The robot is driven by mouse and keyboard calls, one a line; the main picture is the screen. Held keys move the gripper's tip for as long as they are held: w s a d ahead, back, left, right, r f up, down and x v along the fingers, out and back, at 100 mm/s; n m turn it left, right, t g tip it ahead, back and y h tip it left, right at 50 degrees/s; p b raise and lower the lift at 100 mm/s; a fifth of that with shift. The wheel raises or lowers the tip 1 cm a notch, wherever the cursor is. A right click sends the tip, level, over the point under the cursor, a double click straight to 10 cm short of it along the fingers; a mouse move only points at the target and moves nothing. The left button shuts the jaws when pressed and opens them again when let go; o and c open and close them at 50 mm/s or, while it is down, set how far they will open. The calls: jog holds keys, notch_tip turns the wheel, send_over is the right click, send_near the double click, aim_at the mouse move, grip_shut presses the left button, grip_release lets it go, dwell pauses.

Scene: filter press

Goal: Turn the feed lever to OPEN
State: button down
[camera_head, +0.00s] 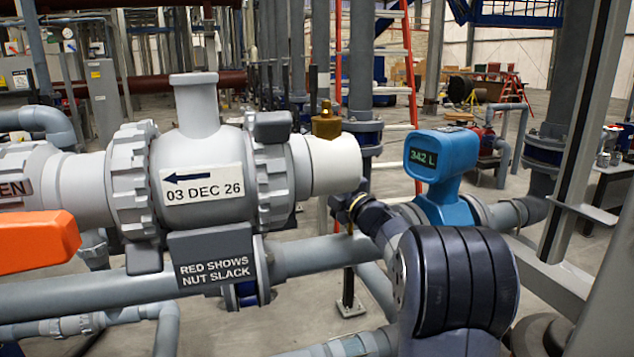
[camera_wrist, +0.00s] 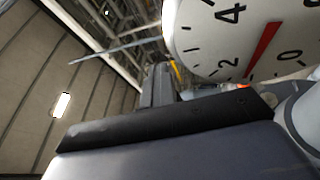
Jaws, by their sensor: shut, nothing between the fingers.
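A broad orange handle (camera_head: 38,240), probably the feed lever, juts in from the left edge of the head view, roughly level. Its pivot end is out of view. My arm's dark links stand right of centre in the head view, far to the right of the orange handle; my gripper is not clearly seen there. In the wrist view my gripper (camera_wrist: 160,84) shows as grey fingers, shut and empty, beyond a dark bar. No lever can be made out clearly there.
A grey valve body (camera_head: 200,155) labelled "03 DEC 26" stands between handle and arm, with a "RED SHOWS NUT SLACK" plate (camera_head: 214,257) below. A blue meter (camera_head: 441,165) reads 342 L. A white gauge (camera_wrist: 245,40) with a red needle is close in the wrist view.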

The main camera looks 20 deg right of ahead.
jog(key=c, duration=2.2)
grip_release()
jog(key=a, duration=0.1)
jog(key=a+y, duration=0.1)
jog(key=shift+w+a+f+n+g, duration=0.1)
jog(key=shift+a+f+n+g, duration=0.1)
jog(key=shift+a+n+g, duration=0.15)
jog(key=c, duration=1.9)
grip_release()
jog(key=shift+c, duration=0.2)
jog(key=shift+s+f+b, duration=0.25)
jog(key=shift+b, duration=0.05)
jog(key=s+f+b, duration=0.1)
jog(key=s+b, duration=0.2)
jog(key=s, duration=0.3)
jog(key=shift+d+f, duration=0.25)
jog(key=shift+f, duration=0.05)
jog(key=o, duration=0.9)
jog(key=shift+s+a+f+n+y+b, duration=0.2)
jog(key=shift+s+f+n+y+b, duration=0.1)
jog(key=shift+b, duration=0.1)
jog(key=shift+o, duration=0.2)
jog(key=shift+s+d+r, duration=0.15)
jog(key=shift+s+r, duration=0.1)
jog(key=shift+s, duration=0.15)
jog(key=shift+d, duration=0.1)
